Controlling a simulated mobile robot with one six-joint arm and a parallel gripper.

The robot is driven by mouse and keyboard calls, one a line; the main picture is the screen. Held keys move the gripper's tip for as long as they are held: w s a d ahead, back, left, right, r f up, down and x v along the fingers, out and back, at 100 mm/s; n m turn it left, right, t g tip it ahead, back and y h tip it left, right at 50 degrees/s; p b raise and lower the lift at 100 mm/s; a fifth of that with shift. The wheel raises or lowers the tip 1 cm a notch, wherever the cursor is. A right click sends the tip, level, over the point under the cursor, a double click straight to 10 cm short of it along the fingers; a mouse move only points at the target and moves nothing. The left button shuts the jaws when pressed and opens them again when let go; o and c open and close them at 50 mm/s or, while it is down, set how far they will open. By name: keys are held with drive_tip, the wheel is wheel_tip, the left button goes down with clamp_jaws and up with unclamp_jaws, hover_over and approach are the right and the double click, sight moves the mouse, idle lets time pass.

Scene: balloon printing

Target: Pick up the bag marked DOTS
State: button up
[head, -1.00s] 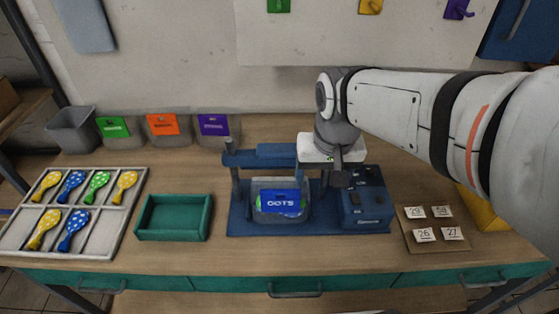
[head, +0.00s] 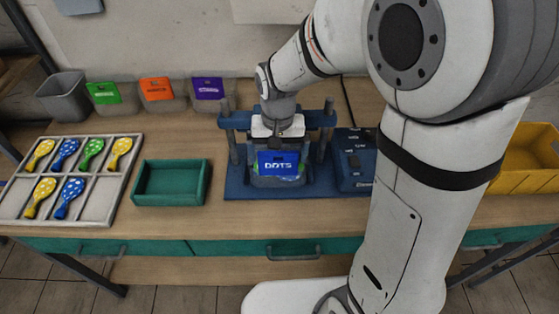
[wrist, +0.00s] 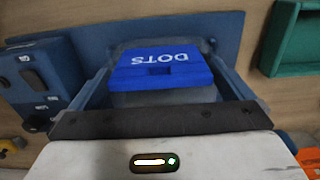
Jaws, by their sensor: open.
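The bag marked DOTS (head: 282,163) has a blue top with white lettering and a greyish lower part. It sits in the blue press (head: 235,185) at the middle of the table. In the wrist view the bag's blue top (wrist: 165,66) faces me with its lettering upside down. My gripper (head: 277,142) is open, just behind and above the bag in the head view. In the wrist view my white gripper housing and dark bar fill the bottom.
The press's posts and top bar (head: 238,121) stand close around my gripper. A green tray (head: 170,199) and a divided tray of balloons (head: 95,210) lie left. A yellow bin (head: 520,178) is at right, partly behind my arm.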

drive_tip(key=shift+f, duration=0.55)
drive_tip(key=c, duration=0.9)
drive_tip(key=shift+r, duration=0.15)
